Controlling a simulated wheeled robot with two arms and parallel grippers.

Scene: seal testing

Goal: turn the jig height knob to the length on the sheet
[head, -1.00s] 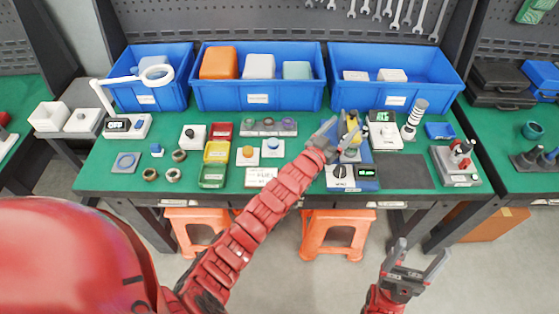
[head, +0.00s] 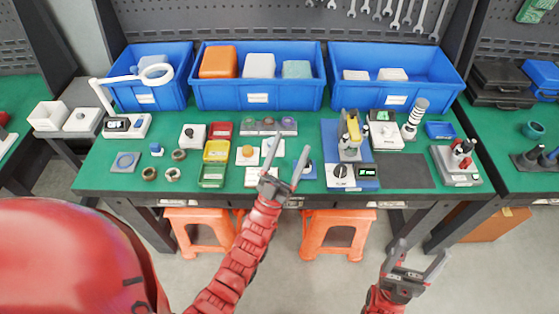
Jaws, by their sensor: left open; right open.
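The jig is a blue base (head: 329,133) with a grey and yellow press (head: 350,135) standing on it, right of the table's middle. A dark round knob (head: 340,171) sits on the pale front panel of the jig, beside a small display with green digits (head: 366,171), too small to read. A white printed sheet (head: 251,178) lies left of the jig, largely hidden by my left gripper. My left gripper (head: 290,146) is open and empty, left of the jig and apart from the knob. My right gripper (head: 422,249) is open and empty, in front of the table.
Blue bins (head: 257,98) line the back. Red, yellow and green trays (head: 215,151) and several rings (head: 172,175) lie at left. A grey device with a red top (head: 456,170) stands at right. A dark mat (head: 404,172) right of the jig is bare. Orange stools (head: 335,220) stand below.

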